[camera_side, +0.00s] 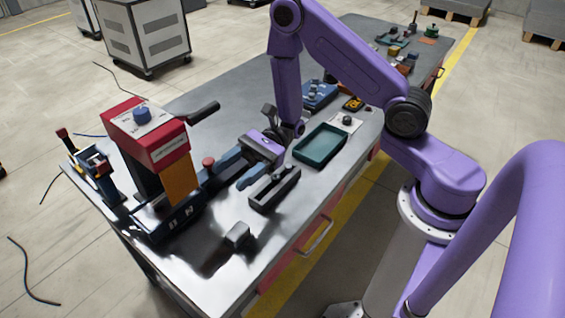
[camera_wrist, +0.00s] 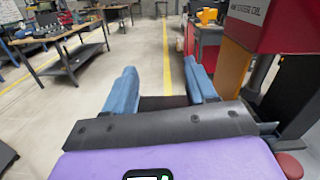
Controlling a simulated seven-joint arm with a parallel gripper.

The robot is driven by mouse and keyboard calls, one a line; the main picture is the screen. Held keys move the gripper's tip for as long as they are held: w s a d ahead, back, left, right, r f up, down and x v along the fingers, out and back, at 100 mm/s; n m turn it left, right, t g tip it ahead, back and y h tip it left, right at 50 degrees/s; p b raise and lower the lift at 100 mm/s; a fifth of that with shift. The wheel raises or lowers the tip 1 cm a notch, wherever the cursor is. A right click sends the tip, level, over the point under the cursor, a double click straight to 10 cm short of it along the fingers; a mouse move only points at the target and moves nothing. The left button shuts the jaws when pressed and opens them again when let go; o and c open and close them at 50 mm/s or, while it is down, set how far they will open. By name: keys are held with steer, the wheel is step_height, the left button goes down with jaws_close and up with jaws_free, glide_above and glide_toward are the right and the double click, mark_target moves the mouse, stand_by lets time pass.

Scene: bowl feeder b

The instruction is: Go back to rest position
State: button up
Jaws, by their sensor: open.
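My gripper (camera_side: 238,170) is held level and low over the grey workbench, just right of the red-headed machine. Its two blue fingers point toward the machine's side and stand apart with nothing between them. In the wrist view my gripper (camera_wrist: 161,82) shows both fingers spread and an empty gap. The red-headed machine (camera_side: 160,148) has a blue knob on top and an orange front panel. It fills the right edge of the wrist view (camera_wrist: 275,25). Whether a finger touches anything on the bench cannot be told.
A dark slotted holder (camera_side: 275,190) and a green tray (camera_side: 320,146) lie close to my gripper. A small grey block (camera_side: 238,235) is near the front edge of the workbench (camera_side: 205,275). A blue fixture (camera_side: 98,172) stands at the left corner. Several small parts lie at the far end.

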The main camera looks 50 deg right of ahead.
steer(key=s+d+r+n+g+h, duration=0.1)
steer(key=s+r+n+g+h, duration=0.1)
steer(key=s+n+g+h, duration=0.55)
steer(key=s+d+r+n+g+h, duration=0.2)
steer(key=s+r+n+g+h, duration=0.15)
steer(key=s+n, duration=0.55)
steer(key=s+d+r+n+t+h, duration=0.1)
steer(key=s+d+n+t+h, duration=0.2)
steer(key=d+n+t+h, duration=0.4)
steer(key=d+n+t, duration=0.3)
steer(key=n+t, duration=0.1)
steer(key=n, duration=0.1)
steer(key=shift+s+d+t, duration=0.25)
steer(key=shift+d+t, duration=0.05)
steer(key=shift+d, duration=0.1)
